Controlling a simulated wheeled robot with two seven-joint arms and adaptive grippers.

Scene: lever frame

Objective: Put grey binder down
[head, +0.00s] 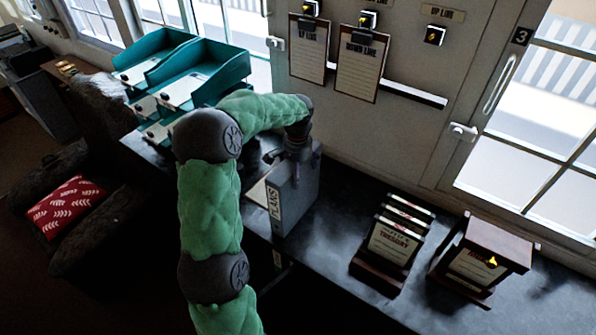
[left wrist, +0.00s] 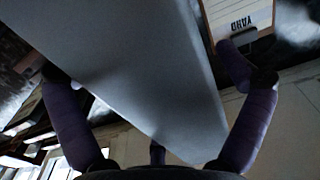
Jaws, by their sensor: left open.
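The grey binder (head: 297,192), with a white spine label reading "PLANS", stands upright on the dark desk (head: 345,205). My left gripper (head: 297,152) is at the binder's top, with my green-sleeved arm reaching over from the front. In the left wrist view the grey binder (left wrist: 150,60) fills the middle as a broad pale slab. The purple fingers of my left gripper (left wrist: 148,75) are spread apart, one on each side of it. I cannot tell whether either finger touches it. My right gripper is not in view.
Teal trays (head: 215,70) with papers stand at the back left. A dark rack of cards (head: 397,240) and a wooden box (head: 483,255) stand on the desk to the right. Clipboards (head: 362,65) hang on the wall behind. Bare desk lies between binder and rack.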

